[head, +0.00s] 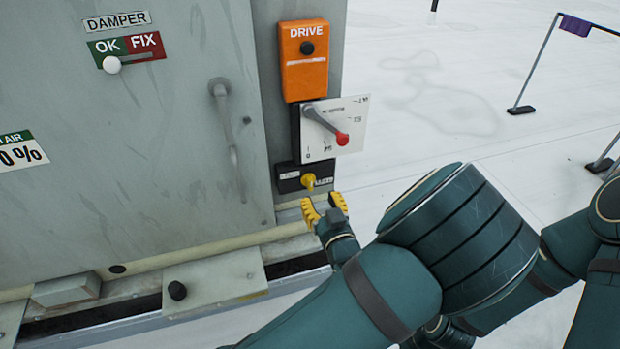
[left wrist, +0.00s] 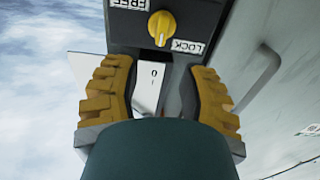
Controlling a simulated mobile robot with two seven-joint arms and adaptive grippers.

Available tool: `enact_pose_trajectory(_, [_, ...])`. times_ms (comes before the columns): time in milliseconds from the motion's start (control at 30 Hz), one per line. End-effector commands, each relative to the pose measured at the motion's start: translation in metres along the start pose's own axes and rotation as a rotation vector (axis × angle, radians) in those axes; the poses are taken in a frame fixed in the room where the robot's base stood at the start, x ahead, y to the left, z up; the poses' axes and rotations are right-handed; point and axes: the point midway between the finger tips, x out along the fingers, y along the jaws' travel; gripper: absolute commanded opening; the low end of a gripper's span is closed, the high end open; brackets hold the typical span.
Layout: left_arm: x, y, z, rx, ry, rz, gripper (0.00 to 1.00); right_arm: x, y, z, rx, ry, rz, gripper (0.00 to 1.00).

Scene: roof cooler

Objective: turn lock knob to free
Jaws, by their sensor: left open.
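The yellow lock knob (head: 308,181) sits on a small black box (head: 291,178) low on the unit's corner post. The knob also shows at the top of the left wrist view (left wrist: 162,27), where its grip bar looks roughly upright. That view is upside down; a FREE label (left wrist: 129,3) is left of the knob and a LOCK label (left wrist: 187,46) is lower right. My left gripper (head: 324,204) is open and empty, just below and right of the knob in the head view. In the wrist view its yellow fingers (left wrist: 158,66) are spread, apart from the knob. My right gripper is not in view.
Above the knob are a white scale plate (head: 352,118) with a red-tipped lever (head: 327,127) and an orange DRIVE box (head: 304,62). A grey door handle (head: 229,135) stands out at left. A DAMPER slider (head: 112,65) is further left. Open pale roof lies right.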

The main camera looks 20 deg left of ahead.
Motion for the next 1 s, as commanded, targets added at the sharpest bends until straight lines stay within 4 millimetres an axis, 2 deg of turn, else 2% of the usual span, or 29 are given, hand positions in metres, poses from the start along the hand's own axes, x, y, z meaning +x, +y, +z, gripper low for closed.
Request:
enact_pose_trajectory(200, [0.043, -0.001, 0.001, 0.0, 0.0, -0.003, 0.42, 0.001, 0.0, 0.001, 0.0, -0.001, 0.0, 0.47])
enact_pose_trajectory(400, [0.07, 0.0, 0.001, 0.0, -0.001, -0.001, 0.42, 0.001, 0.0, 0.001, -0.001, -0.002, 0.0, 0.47])
enact_pose_trajectory(600, [0.082, 0.0, 0.001, 0.001, -0.001, 0.0, 0.42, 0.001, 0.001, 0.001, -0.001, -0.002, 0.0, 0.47])
enact_pose_trajectory(867, [0.082, 0.0, 0.001, 0.001, -0.001, 0.001, 0.42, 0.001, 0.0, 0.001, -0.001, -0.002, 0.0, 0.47])
enact_pose_trajectory(900, [0.082, 0.0, 0.001, 0.001, -0.002, 0.001, 0.38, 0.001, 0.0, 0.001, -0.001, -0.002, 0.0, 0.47])
enact_pose_trajectory(967, [0.082, 0.0, 0.001, 0.001, -0.002, 0.001, 0.17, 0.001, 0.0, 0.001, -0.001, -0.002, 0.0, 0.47])
enact_pose_trajectory(1000, [0.082, 0.0, 0.001, 0.001, -0.002, 0.001, 0.03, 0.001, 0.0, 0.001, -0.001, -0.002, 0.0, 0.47])
